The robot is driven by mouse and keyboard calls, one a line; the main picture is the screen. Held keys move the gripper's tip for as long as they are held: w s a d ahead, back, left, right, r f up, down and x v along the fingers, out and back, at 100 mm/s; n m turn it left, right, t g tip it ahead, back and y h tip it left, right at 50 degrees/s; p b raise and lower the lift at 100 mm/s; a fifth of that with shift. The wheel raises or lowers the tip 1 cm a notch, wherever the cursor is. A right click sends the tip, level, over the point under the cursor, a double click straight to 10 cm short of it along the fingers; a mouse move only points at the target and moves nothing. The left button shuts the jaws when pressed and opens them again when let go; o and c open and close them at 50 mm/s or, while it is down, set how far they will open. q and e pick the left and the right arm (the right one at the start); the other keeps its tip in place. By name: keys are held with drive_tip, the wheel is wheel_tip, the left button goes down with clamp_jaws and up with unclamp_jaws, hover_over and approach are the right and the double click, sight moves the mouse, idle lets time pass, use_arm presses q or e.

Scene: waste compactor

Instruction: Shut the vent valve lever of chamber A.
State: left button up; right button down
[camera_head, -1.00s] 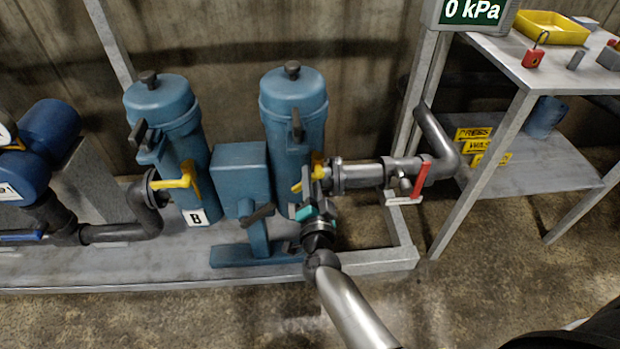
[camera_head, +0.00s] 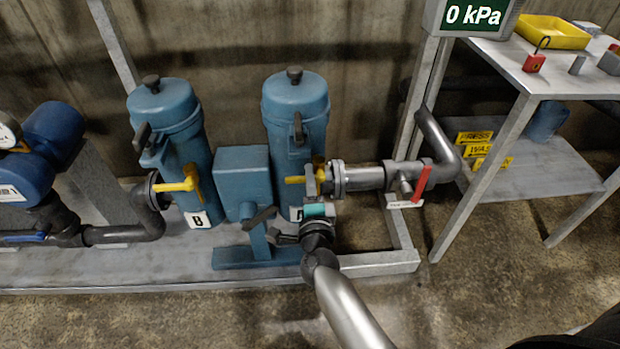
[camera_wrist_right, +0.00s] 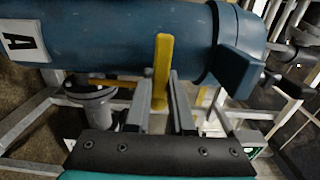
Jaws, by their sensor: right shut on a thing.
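Chamber A is the right-hand blue cylinder (camera_head: 295,108); its A label (camera_wrist_right: 24,42) shows in the wrist view. Its yellow lever (camera_head: 294,180) sits low on the cylinder's right side by the pipe flange, its visible end pointing left, about level. In the wrist view the yellow lever (camera_wrist_right: 162,62) stands between my right gripper's two fingers (camera_wrist_right: 161,100). My right gripper (camera_head: 311,178) is shut on this lever and partly hides it in the head view. My left gripper is not in view.
Chamber B (camera_head: 165,115), with its own yellow lever (camera_head: 178,186), stands to the left. A blue box on a post (camera_head: 243,180) is between them. A grey pipe with a red-handled valve (camera_head: 422,181) runs right of my gripper. A metal table (camera_head: 530,75) stands at right.

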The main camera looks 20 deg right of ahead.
drive_tip(key=shift+r, duration=0.1)
idle(0.4)
drive_tip(key=c, duration=0.8)
unclamp_jaws()
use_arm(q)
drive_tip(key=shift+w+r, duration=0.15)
use_arm(e)
drive_tip(key=shift+s, duration=0.25)
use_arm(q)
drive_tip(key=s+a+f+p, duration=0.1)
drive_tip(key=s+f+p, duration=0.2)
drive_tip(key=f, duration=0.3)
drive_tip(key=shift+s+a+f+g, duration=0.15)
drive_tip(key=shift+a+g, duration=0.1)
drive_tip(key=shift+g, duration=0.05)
use_arm(e)
drive_tip(key=v, duration=1.4)
drive_tip(key=shift+s+a, duration=0.15)
drive_tip(key=shift+s, duration=0.15)
